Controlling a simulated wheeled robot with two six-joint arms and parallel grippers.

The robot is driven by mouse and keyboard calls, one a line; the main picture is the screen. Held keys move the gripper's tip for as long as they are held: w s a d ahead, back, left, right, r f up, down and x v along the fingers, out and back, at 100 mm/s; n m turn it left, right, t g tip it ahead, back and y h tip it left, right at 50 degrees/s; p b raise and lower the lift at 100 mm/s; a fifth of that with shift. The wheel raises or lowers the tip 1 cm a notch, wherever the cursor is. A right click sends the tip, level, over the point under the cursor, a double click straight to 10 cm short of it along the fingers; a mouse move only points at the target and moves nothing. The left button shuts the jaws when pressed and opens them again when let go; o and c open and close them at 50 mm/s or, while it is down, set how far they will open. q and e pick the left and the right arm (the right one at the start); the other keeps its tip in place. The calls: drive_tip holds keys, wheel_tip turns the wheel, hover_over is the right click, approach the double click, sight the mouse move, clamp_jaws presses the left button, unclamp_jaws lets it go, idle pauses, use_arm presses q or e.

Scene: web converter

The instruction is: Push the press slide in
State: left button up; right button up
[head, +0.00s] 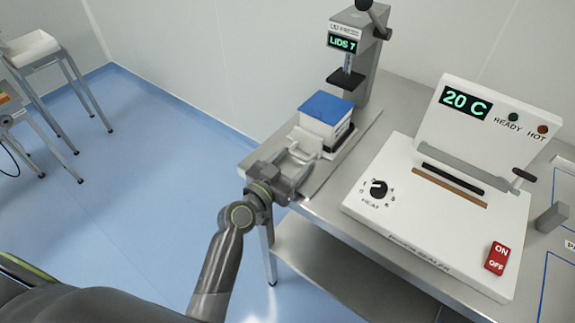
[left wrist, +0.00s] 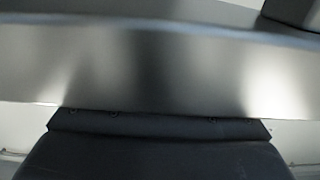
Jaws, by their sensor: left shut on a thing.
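The press (head: 359,55) stands at the back left of the steel table, its display reading "LIDS 7". Its slide (head: 329,150) sticks out toward my left arm. A white box with a blue lid (head: 325,107) sits on the slide, in front of and below the dark press head (head: 346,78). My left gripper (head: 299,163) is at the slide's near end, shut on what looks like its pale handle. The fingers partly hide the handle. The left wrist view shows a blurred grey metal surface (left wrist: 160,65) very close to the dark gripper body. My right gripper is out of view.
A white heat sealer (head: 420,200) with a "20 C" display stands right of the press. A small grey block (head: 552,217) lies on the table at the far right. The table's left edge runs under my gripper. A white tray (head: 30,46) stands on a stand at the far left.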

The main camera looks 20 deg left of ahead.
use_arm(q)
drive_tip(key=shift+f, duration=0.1)
drive_tip(key=o, duration=1.1)
drive_tip(key=shift+d, duration=0.1)
drive_tip(key=shift+c, duration=0.2)
drive_tip(key=shift+o, duration=0.4)
drive_tip(key=shift+d, duration=0.15)
drive_tip(key=shift+s, duration=0.1)
drive_tip(key=shift+s+a, duration=0.2)
drive_tip(key=shift+s, duration=0.05)
drive_tip(key=b+v, duration=0.5)
drive_tip(key=v, duration=1.1)
drive_tip(key=shift+s, duration=0.4)
